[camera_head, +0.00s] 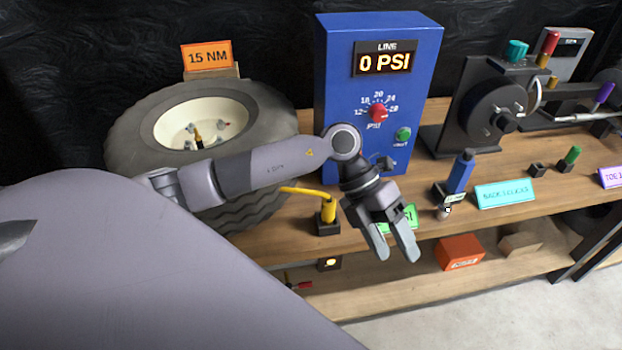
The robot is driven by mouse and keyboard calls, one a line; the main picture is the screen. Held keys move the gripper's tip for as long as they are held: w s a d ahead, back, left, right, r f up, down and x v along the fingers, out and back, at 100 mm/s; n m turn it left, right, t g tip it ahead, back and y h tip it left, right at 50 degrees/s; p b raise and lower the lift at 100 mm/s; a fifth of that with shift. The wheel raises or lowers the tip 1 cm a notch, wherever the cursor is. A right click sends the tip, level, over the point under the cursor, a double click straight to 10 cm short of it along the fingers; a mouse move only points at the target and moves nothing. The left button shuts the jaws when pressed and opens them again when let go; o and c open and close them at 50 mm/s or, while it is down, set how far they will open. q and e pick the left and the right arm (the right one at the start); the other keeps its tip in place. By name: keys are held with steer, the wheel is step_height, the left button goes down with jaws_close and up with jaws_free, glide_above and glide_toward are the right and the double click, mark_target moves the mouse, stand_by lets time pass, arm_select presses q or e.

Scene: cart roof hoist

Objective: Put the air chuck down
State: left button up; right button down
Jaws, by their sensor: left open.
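The yellow air chuck (328,210) stands upright in a small dark holder (327,226) near the front edge of the wooden bench. Its yellow hose runs from its top to the left and passes behind my arm. My left gripper (396,256) is open, with its fingers pointing down and nothing between them. It is to the right of the air chuck and apart from it, over the bench's front edge. My right gripper is not in view.
A blue inflator box (334,90) reading 0 PSI stands behind the gripper. A wheel (225,190) lies to the left, partly behind my arm. A green label (411,215) is partly hidden by my fingers. A blue-handled tool (461,172) stands to the right.

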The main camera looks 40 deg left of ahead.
arm_select(q)
steer(key=s+d+r+n+t+h, duration=0.3)
steer(key=d+r+n+h, duration=0.2)
steer(key=d+h, duration=0.35)
steer(key=a+f+n+t+y, duration=0.6)
steer(key=n+t, duration=0.1)
steer(key=n, duration=0.5)
steer(key=a+f+n+t+y, duration=0.6)
steer(key=n+t, duration=0.1)
steer(key=n, duration=0.5)
steer(key=s+a+f+n+g+y, duration=0.3)
steer(key=s+a+f+n+g, duration=0.1)
steer(key=s+f, duration=0.5)
steer(key=shift+s+f+n+g, duration=0.4)
steer(key=shift+f+n+g, duration=0.35)
steer(key=shift+f, duration=0.2)
